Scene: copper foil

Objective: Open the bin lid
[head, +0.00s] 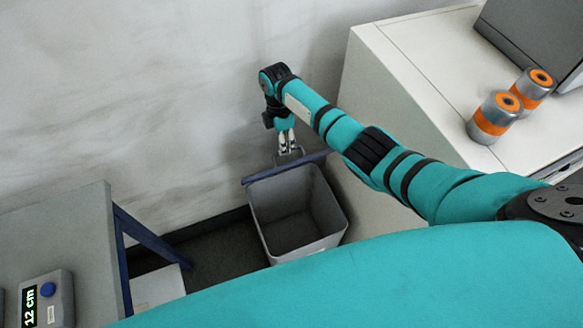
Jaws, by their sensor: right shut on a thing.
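The grey bin (300,232) stands on the floor between the table and the white cabinet. Its inside shows and looks empty. The dark blue lid (262,174) stands up at the bin's far rim and is seen nearly edge-on, so its opening is uncovered. My right gripper (288,150) points down just behind the lid's edge. It is shut on the small lid handle (291,157), though the fingers hide part of it. My left gripper is not in view.
The white cabinet (388,95) is close to the bin's right, under my right arm. Two silver-orange cans (494,118) (532,88) and a dark grey box (535,35) stand on it. A grey table (65,240) with a display device (48,300) is at left.

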